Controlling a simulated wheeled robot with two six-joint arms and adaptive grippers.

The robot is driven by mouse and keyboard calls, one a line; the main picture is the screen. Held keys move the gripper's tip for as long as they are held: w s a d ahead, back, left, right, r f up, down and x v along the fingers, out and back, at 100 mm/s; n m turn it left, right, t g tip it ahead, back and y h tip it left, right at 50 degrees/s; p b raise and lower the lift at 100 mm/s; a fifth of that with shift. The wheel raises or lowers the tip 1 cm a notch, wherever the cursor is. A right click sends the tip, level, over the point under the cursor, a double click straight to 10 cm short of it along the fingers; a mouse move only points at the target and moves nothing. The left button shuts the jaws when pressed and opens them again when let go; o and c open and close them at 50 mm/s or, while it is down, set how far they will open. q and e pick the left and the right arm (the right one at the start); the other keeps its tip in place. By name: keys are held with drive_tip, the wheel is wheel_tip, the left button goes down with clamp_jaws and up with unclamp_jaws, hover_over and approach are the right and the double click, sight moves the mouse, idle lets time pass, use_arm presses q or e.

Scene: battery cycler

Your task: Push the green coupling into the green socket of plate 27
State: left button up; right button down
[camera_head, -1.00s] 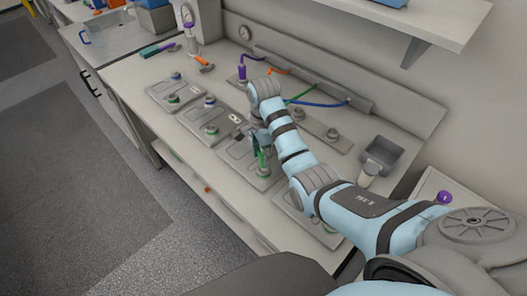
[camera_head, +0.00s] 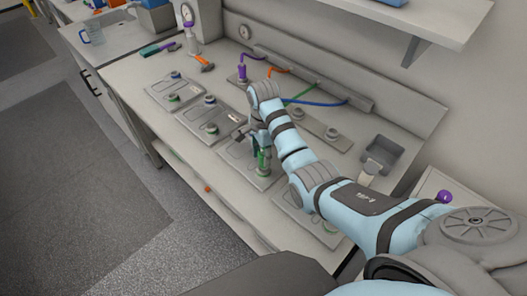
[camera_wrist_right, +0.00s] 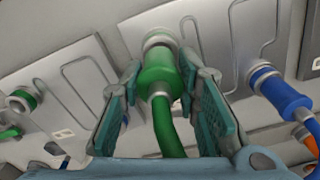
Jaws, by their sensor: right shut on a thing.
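My right gripper (camera_head: 260,144) is over a grey plate (camera_head: 236,151) on the bench, in front of the wall rail. The right wrist view shows its teal fingers (camera_wrist_right: 158,98) closed on both sides of the green coupling (camera_wrist_right: 157,74). A green hose (camera_wrist_right: 168,130) runs from the coupling back between the fingers. The coupling's far end meets a pale ring (camera_wrist_right: 158,42) on a plate; I cannot tell how deep it sits. In the head view the green coupling (camera_head: 262,161) stands roughly upright. The plate's number is not readable. My left gripper is out of view.
A blue coupling (camera_wrist_right: 280,90) is close to the right of the fingers. A green-ringed socket (camera_wrist_right: 21,102) is at the left. Other plates (camera_head: 214,117) lie along the bench, and a grey open bin (camera_head: 388,150) stands at the right.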

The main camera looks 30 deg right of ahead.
drive_tip(key=shift+f, duration=0.25)
drive_tip(key=shift+f, duration=0.3)
drive_tip(key=shift+f, duration=0.55)
idle(0.5)
drive_tip(key=c, duration=0.7)
unclamp_jaws()
drive_tip(key=shift+c, duration=0.2)
drive_tip(key=shift+w+r, duration=0.1)
